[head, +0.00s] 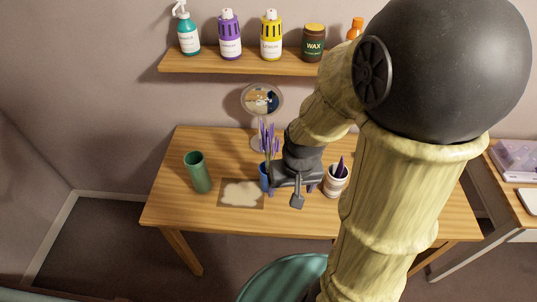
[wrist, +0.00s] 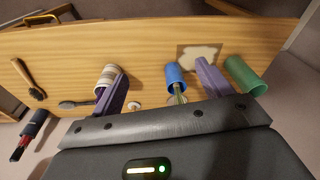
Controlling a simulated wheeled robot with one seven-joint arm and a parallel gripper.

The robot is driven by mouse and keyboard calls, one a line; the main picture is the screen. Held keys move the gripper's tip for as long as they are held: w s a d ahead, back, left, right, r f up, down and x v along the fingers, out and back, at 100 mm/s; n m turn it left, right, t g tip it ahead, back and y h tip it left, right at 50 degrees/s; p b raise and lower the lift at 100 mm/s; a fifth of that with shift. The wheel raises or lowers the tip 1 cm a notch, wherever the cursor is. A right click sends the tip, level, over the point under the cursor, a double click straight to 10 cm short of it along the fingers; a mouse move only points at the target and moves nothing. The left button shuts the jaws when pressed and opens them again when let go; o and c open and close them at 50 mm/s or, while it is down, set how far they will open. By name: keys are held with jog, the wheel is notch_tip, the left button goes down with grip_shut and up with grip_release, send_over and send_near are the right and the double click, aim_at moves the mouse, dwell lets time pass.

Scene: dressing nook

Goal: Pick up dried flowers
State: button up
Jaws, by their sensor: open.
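The dried flowers (head: 268,138) are a bunch of purple spikes standing upright in a blue cup (head: 264,177) on the wooden table. In the wrist view the blue cup (wrist: 175,75) and thin green stems (wrist: 180,96) show between my fingers; the purple heads are hidden there. My gripper (head: 294,188) is open, just right of the blue cup in the head view. In the wrist view the fingers of my gripper (wrist: 162,76) are spread wide, with nothing held. I cannot tell whether they touch the stems.
A green cup (head: 198,174) stands left of a mat (head: 226,205) with a pale patch. A white cup (head: 336,184) stands right of my gripper. A round mirror (head: 262,99) stands behind the flowers. Bottles line the shelf (head: 205,62) above. Brushes (wrist: 27,75) lie on the table.

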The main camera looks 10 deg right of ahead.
notch_tip(320, 180, down, 5)
jog(key=w+d+m+g+y+p, duration=0.1)
jog(key=w+m+g+y+p, duration=0.15)
jog(key=m+y, duration=0.9)
jog(key=w+d+r+m+t+y+p, duration=0.1)
jog(key=w+d+m+t+y+p, duration=0.1)
jog(key=w+d+m+t, duration=0.6)
jog(key=d+m+t, duration=0.3)
jog(key=m+t, duration=0.1)
jog(key=m, duration=0.1)
jog(key=shift+r, duration=0.4)
jog(key=shift+w+a+t, duration=0.1)
jog(key=shift+w+t, duration=0.05)
jog(key=shift+t, duration=0.1)
jog(key=p+x, duration=0.4)
jog(key=x, duration=0.8)
jog(key=shift+a+p, duration=0.15)
jog(key=shift+p, duration=0.2)
